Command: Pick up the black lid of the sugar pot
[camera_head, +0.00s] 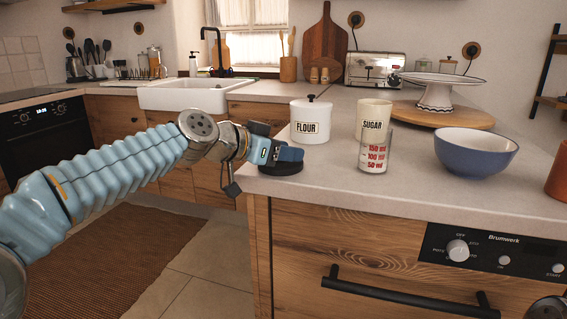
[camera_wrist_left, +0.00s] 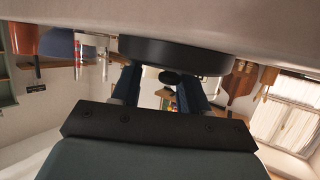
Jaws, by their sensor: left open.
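The black lid (camera_head: 275,169) lies flat on the counter near its left front corner. In the left wrist view the lid (camera_wrist_left: 172,54) shows as a dark disc, with its small knob (camera_wrist_left: 168,79) between the fingers. My left gripper (camera_head: 289,154) is open at the lid, and its blue fingers (camera_wrist_left: 160,76) stand on either side of the knob. I cannot tell whether they touch it. The white sugar pot (camera_head: 374,113) stands farther right with no lid on it. Its lower part is behind a glass. My right gripper is out of view.
The white flour pot (camera_head: 311,121) with its black-knobbed lid stands just behind the gripper. A measuring glass (camera_head: 375,157) with red marks and a blue bowl (camera_head: 475,153) stand to the right. The counter (camera_head: 330,190) in front is clear.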

